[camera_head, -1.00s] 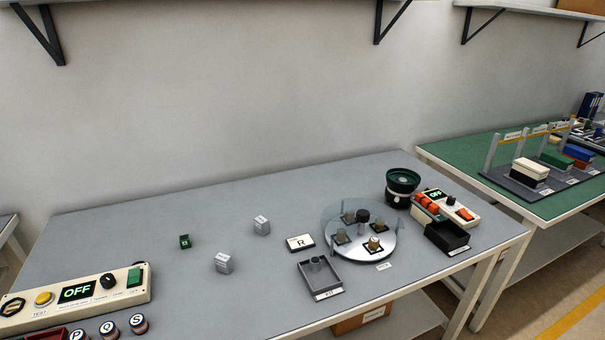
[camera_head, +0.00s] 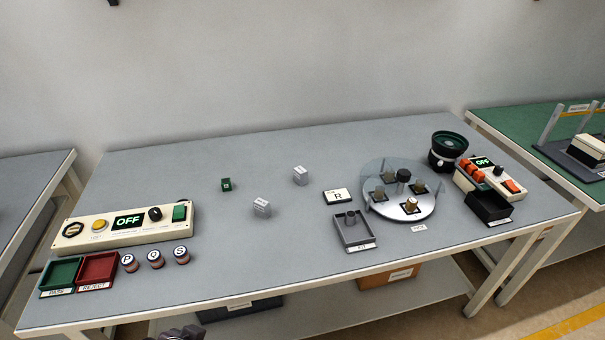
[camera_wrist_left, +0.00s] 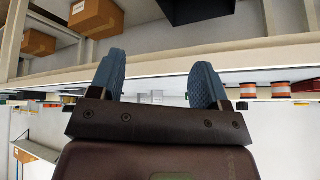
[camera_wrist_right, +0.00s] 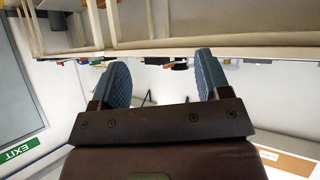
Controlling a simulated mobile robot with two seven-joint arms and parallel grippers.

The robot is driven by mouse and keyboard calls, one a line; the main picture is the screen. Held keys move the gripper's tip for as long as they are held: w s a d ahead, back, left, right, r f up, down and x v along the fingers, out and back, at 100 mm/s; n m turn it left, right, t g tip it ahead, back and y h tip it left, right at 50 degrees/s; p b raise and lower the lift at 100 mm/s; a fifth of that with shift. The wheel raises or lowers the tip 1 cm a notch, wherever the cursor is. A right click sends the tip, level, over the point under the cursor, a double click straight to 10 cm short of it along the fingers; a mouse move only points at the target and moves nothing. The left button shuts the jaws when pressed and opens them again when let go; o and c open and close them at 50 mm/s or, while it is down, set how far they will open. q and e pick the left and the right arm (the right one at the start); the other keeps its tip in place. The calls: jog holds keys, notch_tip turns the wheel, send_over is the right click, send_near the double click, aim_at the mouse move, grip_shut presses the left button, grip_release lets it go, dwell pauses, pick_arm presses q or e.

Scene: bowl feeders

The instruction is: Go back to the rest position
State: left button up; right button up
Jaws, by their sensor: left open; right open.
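My left gripper (camera_wrist_left: 160,85) is open and empty in the left wrist view, with its two blue fingers apart. My right gripper (camera_wrist_right: 160,85) is open and empty in the right wrist view. Both wrist views show the table edge beyond the fingers, with nothing between them. In the head view neither pair of fingers shows; only a dark part of me shows at the bottom edge. The grey work table (camera_head: 300,255) stands in front of me.
The table bears a control box (camera_head: 125,225), a green tray (camera_head: 61,272), a red tray (camera_head: 98,268), several lettered cylinders (camera_head: 156,258), two white cubes (camera_head: 262,207), a green cube (camera_head: 227,184), a grey tray (camera_head: 354,231), a turntable (camera_head: 400,207) and a black bowl feeder (camera_head: 447,149). Boxes lie on the shelf below.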

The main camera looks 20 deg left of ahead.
pick_arm(q)
jog(key=w+f+t, duration=0.3)
jog(key=f+t, duration=0.2)
jog(key=f, duration=0.1)
jog(key=shift+m+h, duration=0.3)
